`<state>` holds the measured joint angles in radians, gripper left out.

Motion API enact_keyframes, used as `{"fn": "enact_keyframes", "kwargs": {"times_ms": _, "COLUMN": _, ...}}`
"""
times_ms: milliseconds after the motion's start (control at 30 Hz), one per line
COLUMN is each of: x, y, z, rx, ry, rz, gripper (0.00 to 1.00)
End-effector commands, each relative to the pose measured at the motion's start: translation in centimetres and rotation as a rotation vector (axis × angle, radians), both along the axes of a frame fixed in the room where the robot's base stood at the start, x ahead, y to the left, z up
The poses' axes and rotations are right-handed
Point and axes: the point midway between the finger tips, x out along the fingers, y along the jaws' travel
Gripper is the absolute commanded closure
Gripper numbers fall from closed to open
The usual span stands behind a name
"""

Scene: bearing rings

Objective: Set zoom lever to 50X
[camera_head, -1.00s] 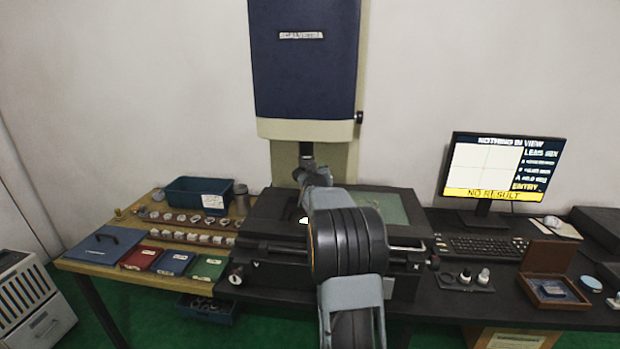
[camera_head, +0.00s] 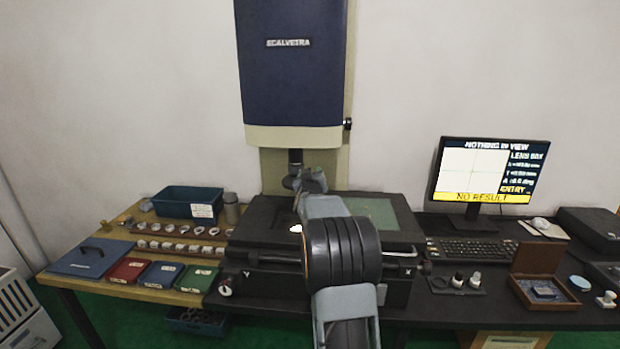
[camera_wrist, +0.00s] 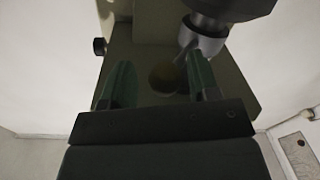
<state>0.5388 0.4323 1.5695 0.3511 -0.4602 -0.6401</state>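The measuring microscope has a blue head (camera_head: 290,70) on a pale column. Its dark lens barrel with a grey ring (camera_wrist: 205,40) hangs at the upper right of the wrist view. A thin grey lever-like piece (camera_wrist: 184,52) seems to stick out below the ring, beside my right finger; I cannot tell if they touch. My gripper (camera_wrist: 160,78) is open, its two greenish fingers apart with nothing clearly held between them. In the head view my arm hides most of the lens area. The monitor (camera_head: 490,172) reads "NOTHING IN VIEW" and a LENS value, possibly 50X.
A dark round knob (camera_wrist: 100,46) projects from the column's side. The black stage (camera_head: 265,215) lies below my arm. A blue bin (camera_head: 188,200) and several rings (camera_head: 185,229) are on the wooden table at left. A keyboard (camera_head: 470,250) and wooden box (camera_head: 540,290) are at right.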

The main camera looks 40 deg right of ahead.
Motion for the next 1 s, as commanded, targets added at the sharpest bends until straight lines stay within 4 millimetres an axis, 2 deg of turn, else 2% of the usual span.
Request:
{"fn": "enact_keyframes", "kwargs": {"times_ms": 267, "x": 0.1, "y": 0.3, "z": -0.1, "rx": 0.001, "ry": 0.003, "rz": 0.005, "gripper": 0.46}}
{"fn": "enact_keyframes", "kwargs": {"times_ms": 433, "x": -0.8, "y": 1.1, "z": -0.2, "rx": 0.001, "ry": 0.003, "rz": 0.005, "gripper": 0.46}}
{"fn": "enact_keyframes", "kwargs": {"times_ms": 800, "x": -6.6, "y": 5.6, "z": -0.2, "rx": 0.001, "ry": 0.001, "rz": 0.003, "gripper": 0.46}}
{"fn": "enact_keyframes", "kwargs": {"times_ms": 1000, "x": -9.0, "y": 7.6, "z": -0.1, "rx": 0.000, "ry": 0.001, "rz": 0.002, "gripper": 0.46}}
